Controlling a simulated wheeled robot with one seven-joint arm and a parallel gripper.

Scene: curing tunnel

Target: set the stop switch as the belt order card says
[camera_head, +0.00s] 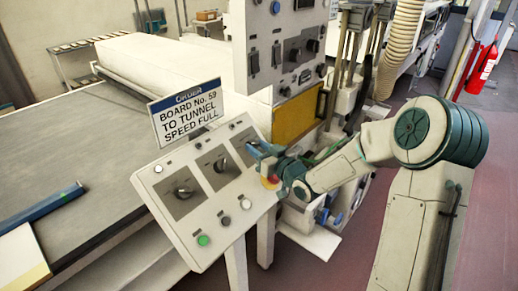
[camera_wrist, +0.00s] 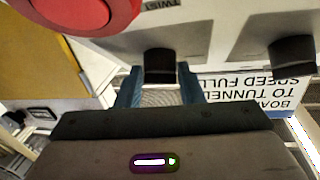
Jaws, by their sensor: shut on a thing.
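The order card (camera_head: 187,113) stands at the back edge of the sloping control panel (camera_head: 165,228) and reads "BOARD No. 59 TO TUNNEL SPEED FULL". It shows upside down in the wrist view (camera_wrist: 255,92). The panel has three dark square plates in a row, with a left knob (camera_head: 183,192) and a middle knob (camera_head: 221,165). My gripper (camera_head: 256,150) is at the right plate, shut on a black switch knob (camera_wrist: 160,64). The fingers hide this knob in the head view. I cannot read which switch is the stop switch.
A red mushroom button (camera_wrist: 80,12) sits close beside the held knob. A green button (camera_head: 203,240) and other small buttons line the panel's front. The belt (camera_head: 75,140) lies to the left. A taller control cabinet (camera_head: 285,50) stands behind.

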